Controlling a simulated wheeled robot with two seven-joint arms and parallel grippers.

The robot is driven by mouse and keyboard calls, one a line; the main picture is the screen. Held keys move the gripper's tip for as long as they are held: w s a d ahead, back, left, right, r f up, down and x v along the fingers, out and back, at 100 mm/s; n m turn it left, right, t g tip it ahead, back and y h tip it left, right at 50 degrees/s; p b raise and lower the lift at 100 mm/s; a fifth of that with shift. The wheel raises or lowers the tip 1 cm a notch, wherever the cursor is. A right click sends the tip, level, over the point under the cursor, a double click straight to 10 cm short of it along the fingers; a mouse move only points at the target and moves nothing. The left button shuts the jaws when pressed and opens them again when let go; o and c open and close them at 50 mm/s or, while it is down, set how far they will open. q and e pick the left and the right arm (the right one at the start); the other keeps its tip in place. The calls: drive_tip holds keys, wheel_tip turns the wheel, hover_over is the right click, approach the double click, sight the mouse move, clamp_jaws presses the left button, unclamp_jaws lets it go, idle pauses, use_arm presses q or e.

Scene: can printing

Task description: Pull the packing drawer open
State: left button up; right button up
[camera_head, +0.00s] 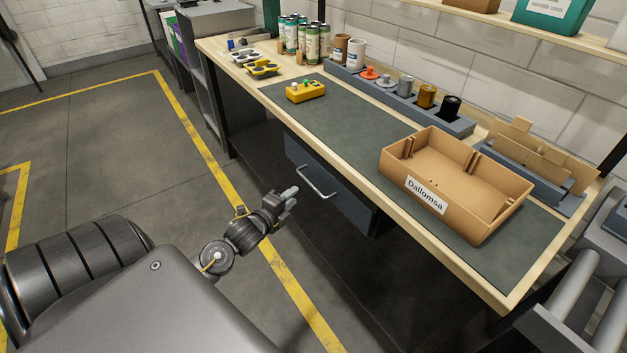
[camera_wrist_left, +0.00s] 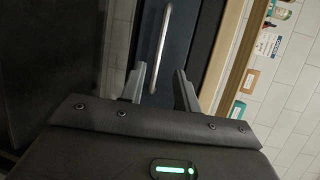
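The packing drawer (camera_head: 330,191) is a dark blue-grey front under the workbench, flush with the bench frame and shut. Its silver bar handle (camera_head: 315,184) runs along the front. My left gripper (camera_head: 291,196) is in front of the drawer, a little to the left of the handle and apart from it. My right gripper is in neither view.
On the workbench (camera_head: 408,222) are a cardboard box labelled Dallomsa (camera_head: 456,181), a yellow device (camera_head: 305,91), several cans (camera_head: 304,40) and a grey rack (camera_head: 405,103) of spools. The floor (camera_head: 110,150) left of the bench is clear. Grey rollers (camera_head: 572,290) stand at the right.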

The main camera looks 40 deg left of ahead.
sight(309, 181)
use_arm(q)
drive_tip(key=x, duration=1)
drive_tip(key=shift+w+a+f, duration=0.1)
drive_tip(key=shift+w+f, duration=0.15)
clamp_jaws()
